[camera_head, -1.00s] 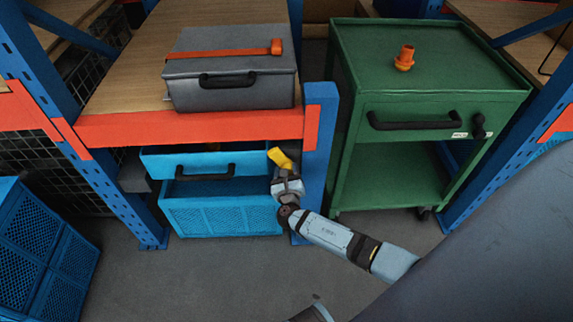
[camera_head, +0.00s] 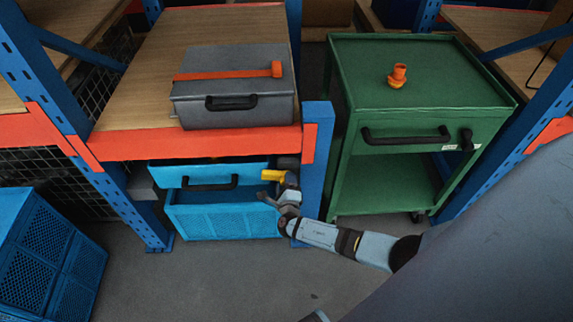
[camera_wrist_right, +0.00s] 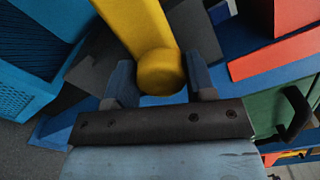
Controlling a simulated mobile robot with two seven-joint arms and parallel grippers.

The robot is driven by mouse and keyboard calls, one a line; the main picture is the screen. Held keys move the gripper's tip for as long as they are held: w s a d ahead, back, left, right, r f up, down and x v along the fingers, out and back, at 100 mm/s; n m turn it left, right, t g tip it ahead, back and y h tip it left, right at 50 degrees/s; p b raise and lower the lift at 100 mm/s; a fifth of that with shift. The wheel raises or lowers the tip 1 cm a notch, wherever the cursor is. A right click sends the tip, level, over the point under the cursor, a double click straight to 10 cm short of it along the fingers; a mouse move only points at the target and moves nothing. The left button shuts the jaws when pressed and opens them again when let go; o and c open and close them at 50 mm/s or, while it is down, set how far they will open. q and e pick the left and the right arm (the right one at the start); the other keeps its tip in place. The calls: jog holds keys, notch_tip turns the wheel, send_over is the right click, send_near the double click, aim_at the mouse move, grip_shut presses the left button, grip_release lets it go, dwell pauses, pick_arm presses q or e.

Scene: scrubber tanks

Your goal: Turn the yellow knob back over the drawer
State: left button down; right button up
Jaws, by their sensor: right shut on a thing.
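The yellow knob (camera_head: 273,175) is at the right end of the blue drawer (camera_head: 167,176), under the shelf's red beam. It lies nearly level in the head view, its free end pointing left and meeting the drawer's right edge in the picture. My right gripper (camera_head: 280,190) is shut on the knob from below right. In the right wrist view the knob (camera_wrist_right: 150,30) runs up and left from between the fingers (camera_wrist_right: 162,82), its round end facing the camera. The drawer has a black handle (camera_head: 210,183) and a dark gap shows above its front. My left gripper is not in view.
A blue post (camera_head: 315,150) stands just right of the knob. A blue crate (camera_head: 222,221) is below the drawer. A grey case (camera_head: 232,108) lies on the shelf above. A green cart (camera_head: 375,95) with an orange fitting (camera_head: 397,76) stands right.

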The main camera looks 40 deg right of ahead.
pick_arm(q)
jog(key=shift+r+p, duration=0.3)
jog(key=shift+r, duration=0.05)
pick_arm(e)
jog(key=shift+d+r+n, duration=0.1)
jog(key=shift+d+n, duration=0.15)
jog(key=shift+n, duration=0.25)
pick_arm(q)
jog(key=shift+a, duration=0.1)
pick_arm(e)
jog(key=o, duration=1.2)
jog(key=shift+o, duration=0.2)
jog(key=shift+a, duration=0.15)
pick_arm(q)
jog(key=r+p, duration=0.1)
jog(key=p, duration=0.2)
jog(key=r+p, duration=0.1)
jog(key=p, duration=0.1)
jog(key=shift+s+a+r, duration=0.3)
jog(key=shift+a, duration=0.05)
pick_arm(e)
jog(key=v, duration=1.3)
jog(key=shift+s+a, duration=0.2)
jog(key=shift+s, duration=0.1)
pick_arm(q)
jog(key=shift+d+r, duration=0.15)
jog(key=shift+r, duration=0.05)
